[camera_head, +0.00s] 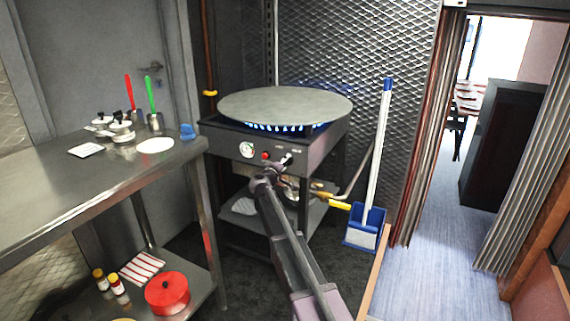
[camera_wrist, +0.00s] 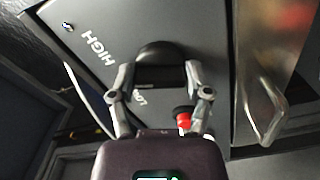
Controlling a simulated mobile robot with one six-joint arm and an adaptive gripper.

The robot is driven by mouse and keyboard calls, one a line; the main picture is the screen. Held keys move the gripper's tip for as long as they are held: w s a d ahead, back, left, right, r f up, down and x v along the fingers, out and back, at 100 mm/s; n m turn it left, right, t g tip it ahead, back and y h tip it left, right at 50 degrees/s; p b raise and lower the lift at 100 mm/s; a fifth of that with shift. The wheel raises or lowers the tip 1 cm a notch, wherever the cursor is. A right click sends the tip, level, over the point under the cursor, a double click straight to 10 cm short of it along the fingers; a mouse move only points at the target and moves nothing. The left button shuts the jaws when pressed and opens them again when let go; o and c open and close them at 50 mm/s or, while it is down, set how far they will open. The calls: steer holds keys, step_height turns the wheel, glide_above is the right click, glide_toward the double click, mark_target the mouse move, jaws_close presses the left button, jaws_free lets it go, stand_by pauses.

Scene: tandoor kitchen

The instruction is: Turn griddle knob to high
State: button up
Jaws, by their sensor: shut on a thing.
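The griddle (camera_head: 285,103) is a wide round plate on a dark burner box, with blue flames showing under its rim. Its front panel (camera_head: 225,138) carries a gauge (camera_head: 248,149) and a red button (camera_head: 265,156). In the wrist view, the black griddle knob (camera_wrist: 160,50) sits between my fingertips, near the printed word HIGH (camera_wrist: 97,48). I cannot tell where the knob points.
A steel table (camera_head: 100,185) stands at left with pots, utensils and a white plate (camera_head: 156,146). A red pot (camera_head: 167,293) is on its lower shelf. A blue-and-white dustpan (camera_head: 366,228) and a long handle (camera_head: 379,150) stand right of the griddle. The corridor floor at right is clear.

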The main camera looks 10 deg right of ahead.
steer(key=shift+w+d+m, duration=0.1)
steer(key=shift+w+m, duration=0.1)
steer(key=shift+m, duration=0.6)
steer(key=shift+w+m, duration=0.15)
steer(key=shift+m, duration=0.65)
steer(key=shift+o, duration=0.2)
steer(key=o, duration=1.1)
steer(key=shift+s, duration=0.1)
steer(key=shift+s, duration=0.2)
steer(key=v, duration=1.1)
steer(key=shift+s+a, duration=0.25)
steer(key=shift+s, duration=0.05)
steer(key=shift+f, duration=0.1)
